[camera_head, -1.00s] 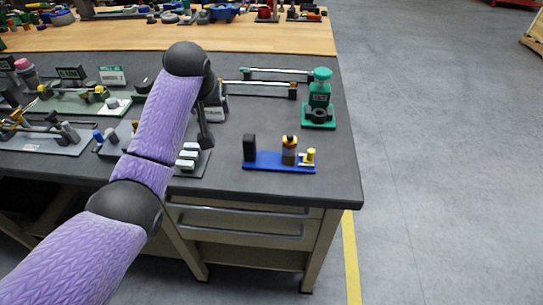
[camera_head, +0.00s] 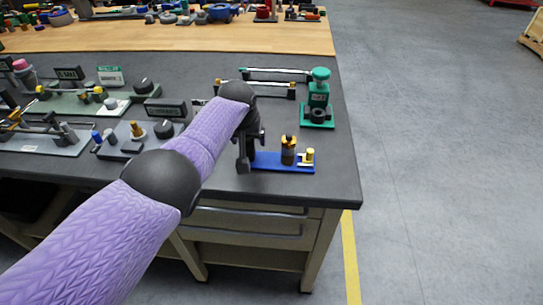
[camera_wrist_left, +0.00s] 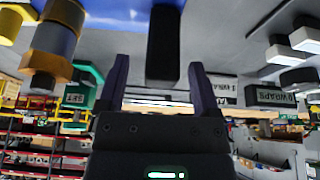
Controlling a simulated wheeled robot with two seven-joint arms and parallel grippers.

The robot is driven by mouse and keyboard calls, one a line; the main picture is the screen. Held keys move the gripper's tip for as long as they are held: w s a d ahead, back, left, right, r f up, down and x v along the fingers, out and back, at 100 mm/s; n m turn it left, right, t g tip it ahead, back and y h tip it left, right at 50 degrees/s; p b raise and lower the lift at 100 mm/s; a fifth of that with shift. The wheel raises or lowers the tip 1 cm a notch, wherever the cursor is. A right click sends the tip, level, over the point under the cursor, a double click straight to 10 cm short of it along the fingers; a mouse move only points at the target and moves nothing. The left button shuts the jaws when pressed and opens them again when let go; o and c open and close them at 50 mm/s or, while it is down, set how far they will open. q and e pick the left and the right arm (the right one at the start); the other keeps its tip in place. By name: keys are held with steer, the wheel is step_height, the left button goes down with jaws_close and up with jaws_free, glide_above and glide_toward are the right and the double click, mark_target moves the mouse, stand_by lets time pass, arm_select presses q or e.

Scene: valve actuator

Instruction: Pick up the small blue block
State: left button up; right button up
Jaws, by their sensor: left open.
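A long blue base (camera_head: 285,168) lies near the front right of the dark bench, and no separate small blue block can be told apart near it. It carries a black-and-yellow cylinder (camera_head: 288,150) and a small yellow knob (camera_head: 309,156). My left gripper (camera_head: 248,156) is at the left end of this base, hiding the black upright block there. The black block (camera_wrist_left: 163,45) stands between the open left fingers (camera_wrist_left: 159,62), with gaps on both sides. My right gripper is not in view.
A green valve device (camera_head: 318,100) stands behind and right of the blue base. A grey fixture (camera_head: 130,145) with small knobs is to the left. The bench's right edge is clear.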

arm_select(q)
steer(key=shift+c, duration=0.3)
jaws_close()
stand_by(1.2)
